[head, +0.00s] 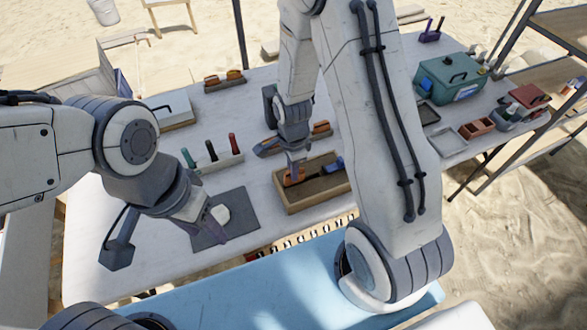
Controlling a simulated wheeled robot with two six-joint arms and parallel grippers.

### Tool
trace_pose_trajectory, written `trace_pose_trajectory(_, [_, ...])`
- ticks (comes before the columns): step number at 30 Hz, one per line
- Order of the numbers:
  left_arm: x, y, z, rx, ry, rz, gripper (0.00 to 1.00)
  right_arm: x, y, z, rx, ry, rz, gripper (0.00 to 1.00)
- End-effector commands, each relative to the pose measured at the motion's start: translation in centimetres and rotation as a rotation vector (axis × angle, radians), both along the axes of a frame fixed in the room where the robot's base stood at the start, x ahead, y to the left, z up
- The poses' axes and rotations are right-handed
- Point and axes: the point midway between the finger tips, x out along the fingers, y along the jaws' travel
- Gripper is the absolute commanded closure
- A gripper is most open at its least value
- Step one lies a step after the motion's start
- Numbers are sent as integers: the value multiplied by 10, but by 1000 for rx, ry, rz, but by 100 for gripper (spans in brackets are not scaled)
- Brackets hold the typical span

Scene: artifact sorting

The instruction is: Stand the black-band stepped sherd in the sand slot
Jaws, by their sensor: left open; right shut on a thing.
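My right gripper (294,167) reaches down over the wooden sand tray (318,200). It is shut on a small orange sherd (291,180), which sits low at the tray's left part. The black band and stepped edge are too small to make out, and the gripper hides part of the sherd. I cannot tell whether the sherd touches the sand or stands upright. A blue piece (336,164) is at the tray's right end. My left gripper (212,222) is open, low over the dark mat (238,202), beside a white round thing (221,215).
A rack with green, black and red handled tools (211,151) stands left of the tray. A holder with orange pieces (225,82) is at the back. Another orange piece (321,127) lies behind the tray. A green box (447,80) and small trays are at right.

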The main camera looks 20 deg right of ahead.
Motion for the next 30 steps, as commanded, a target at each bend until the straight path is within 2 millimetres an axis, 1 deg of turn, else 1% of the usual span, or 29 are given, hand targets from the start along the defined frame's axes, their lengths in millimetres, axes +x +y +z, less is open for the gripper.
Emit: trace_pose_trajectory(30, [0,0,-20,0,0,0,50,0,0,-27,0,1,0,100])
